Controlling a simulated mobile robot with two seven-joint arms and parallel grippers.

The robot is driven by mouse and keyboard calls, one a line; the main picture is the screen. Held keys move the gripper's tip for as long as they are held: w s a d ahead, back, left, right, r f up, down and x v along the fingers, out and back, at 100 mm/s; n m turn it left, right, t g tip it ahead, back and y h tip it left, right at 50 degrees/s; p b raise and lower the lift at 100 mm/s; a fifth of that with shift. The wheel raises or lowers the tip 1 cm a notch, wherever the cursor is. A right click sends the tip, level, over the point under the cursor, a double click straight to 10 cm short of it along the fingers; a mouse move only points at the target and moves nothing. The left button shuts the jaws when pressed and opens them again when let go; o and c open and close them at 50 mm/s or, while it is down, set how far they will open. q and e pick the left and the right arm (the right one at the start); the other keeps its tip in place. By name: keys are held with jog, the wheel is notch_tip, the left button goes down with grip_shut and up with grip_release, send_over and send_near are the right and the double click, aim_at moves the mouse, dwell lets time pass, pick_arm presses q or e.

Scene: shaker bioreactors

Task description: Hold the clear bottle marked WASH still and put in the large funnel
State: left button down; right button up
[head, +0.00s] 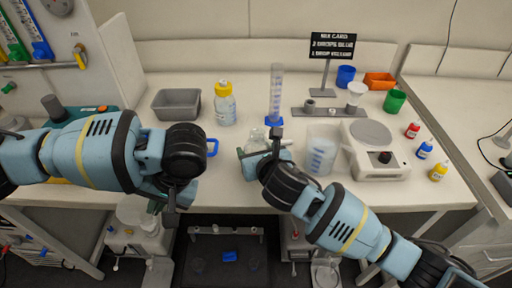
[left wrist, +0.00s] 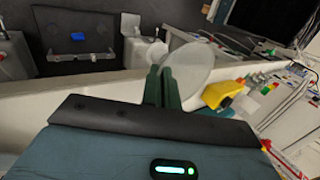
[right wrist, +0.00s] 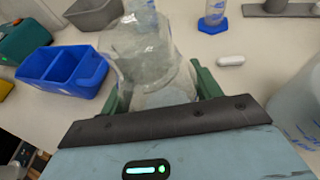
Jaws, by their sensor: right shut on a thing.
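A clear bottle (right wrist: 150,55) stands on the bench between the green fingers of my right gripper (right wrist: 165,90), which is shut on it. It shows partly in the head view (head: 256,137), behind my right gripper (head: 272,150); I cannot read its marking. My left gripper (left wrist: 165,85) has its green fingers close together on a pale, translucent, wide-mouthed piece, the large funnel (left wrist: 195,70). In the head view my left gripper (head: 170,210) hangs at the bench's front edge, left of the bottle and apart from it. Its fingertips are mostly hidden there.
A blue two-part tray (right wrist: 62,68) lies left of the bottle. A large translucent beaker (head: 320,155) and a white stirrer device (head: 375,145) stand to its right. A tall cylinder (head: 276,90) stands behind. A yellow-capped bottle (head: 225,103) and grey bin (head: 176,104) are back left.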

jog(key=shift+f, duration=0.45)
dwell(0.5)
jog(key=o, duration=1.5)
jog(key=shift+c, duration=0.3)
jog(key=c, duration=1.5)
jog(key=shift+f, duration=0.1)
